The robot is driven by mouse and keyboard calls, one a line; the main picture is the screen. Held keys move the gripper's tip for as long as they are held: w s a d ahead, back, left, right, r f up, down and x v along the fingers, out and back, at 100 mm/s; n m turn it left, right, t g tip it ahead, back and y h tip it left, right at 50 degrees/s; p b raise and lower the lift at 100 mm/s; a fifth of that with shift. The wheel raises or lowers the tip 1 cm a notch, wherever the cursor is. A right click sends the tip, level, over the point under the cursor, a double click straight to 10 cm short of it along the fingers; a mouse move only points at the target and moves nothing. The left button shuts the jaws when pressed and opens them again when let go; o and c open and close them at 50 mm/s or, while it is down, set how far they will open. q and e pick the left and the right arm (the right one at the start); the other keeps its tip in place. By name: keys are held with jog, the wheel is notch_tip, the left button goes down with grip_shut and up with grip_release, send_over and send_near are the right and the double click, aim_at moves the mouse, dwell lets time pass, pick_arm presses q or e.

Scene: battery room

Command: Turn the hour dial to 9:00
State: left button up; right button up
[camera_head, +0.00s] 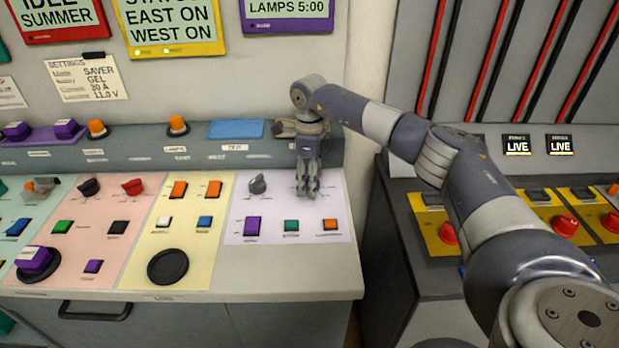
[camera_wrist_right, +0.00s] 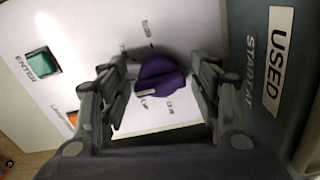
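A purple dial (camera_wrist_right: 160,76) with a pale pointer mark sits on a white panel in the right wrist view. Its pointer faces the lower left of that picture, and the small labels around it are too blurred to read. My right gripper (camera_wrist_right: 165,88) is open, with one finger on each side of the dial and gaps beside it. In the head view my right gripper (camera_head: 308,190) points down over the right part of the lavender panel (camera_head: 332,212) and mostly hides this dial. A purple-framed screen (camera_head: 288,10) reads "LAMPS 5:00". My left gripper is not in view.
A grey knob (camera_head: 258,185) is left of my gripper. A purple switch (camera_head: 252,226), a green button (camera_head: 291,226) and an orange button (camera_head: 330,225) line the panel's front. A raised ledge (camera_head: 220,150) stands behind. A dark console (camera_head: 400,235) stands at right.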

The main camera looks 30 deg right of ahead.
jog(key=shift+r, duration=0.15)
notch_tip(320, 180, up, 12)
dwell(0.5)
jog(key=shift+f, duration=0.2)
